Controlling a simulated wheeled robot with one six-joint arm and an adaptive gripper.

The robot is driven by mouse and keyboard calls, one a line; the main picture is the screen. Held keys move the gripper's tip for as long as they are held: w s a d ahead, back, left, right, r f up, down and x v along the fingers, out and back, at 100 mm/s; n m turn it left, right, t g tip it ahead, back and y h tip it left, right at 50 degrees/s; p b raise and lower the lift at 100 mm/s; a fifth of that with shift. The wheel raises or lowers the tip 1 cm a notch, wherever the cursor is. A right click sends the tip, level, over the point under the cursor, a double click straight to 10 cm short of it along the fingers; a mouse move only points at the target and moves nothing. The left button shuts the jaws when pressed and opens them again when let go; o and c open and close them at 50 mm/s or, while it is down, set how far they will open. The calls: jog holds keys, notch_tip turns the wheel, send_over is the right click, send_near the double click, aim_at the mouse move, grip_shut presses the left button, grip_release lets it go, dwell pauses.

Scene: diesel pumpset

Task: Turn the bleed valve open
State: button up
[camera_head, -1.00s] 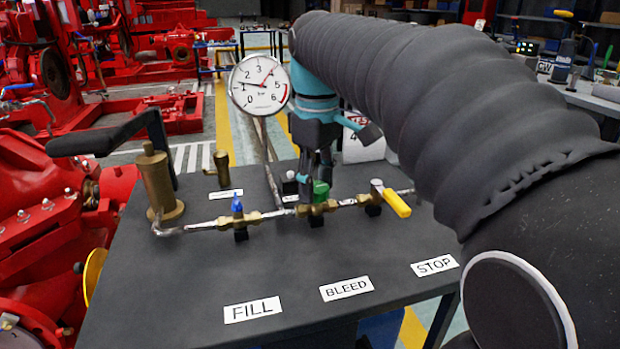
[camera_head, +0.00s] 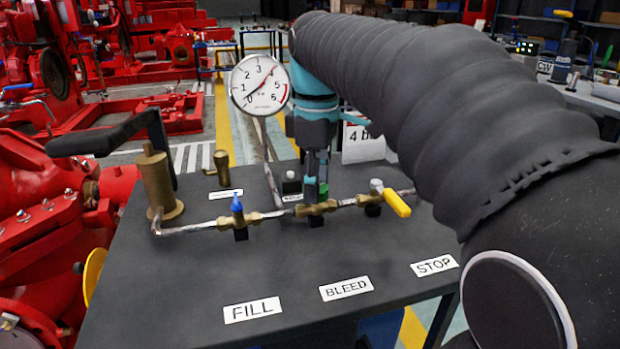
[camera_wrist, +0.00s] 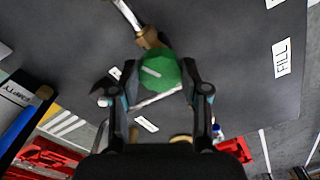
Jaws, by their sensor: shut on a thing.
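The bleed valve is the middle valve on the pipe, with a brass body (camera_head: 316,208) and a green knob (camera_head: 324,189). The knob also shows in the wrist view (camera_wrist: 160,72) as a round green top with a white line across it. My gripper (camera_head: 316,186) comes down on it from above. Its fingers close on the knob from two sides in the wrist view. In the head view the fingers hide most of the knob.
A blue-handled valve (camera_head: 238,208) stands left of the bleed valve and a yellow-handled valve (camera_head: 397,204) to the right. A pressure gauge (camera_head: 260,85) stands behind. A brass hand pump (camera_head: 160,185) with a black lever is at left. The bench front is clear except for labels.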

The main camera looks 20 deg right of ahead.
jog(key=o, duration=1.1)
jog(key=shift+o, duration=0.2)
notch_tip(320, 180, up, 12)
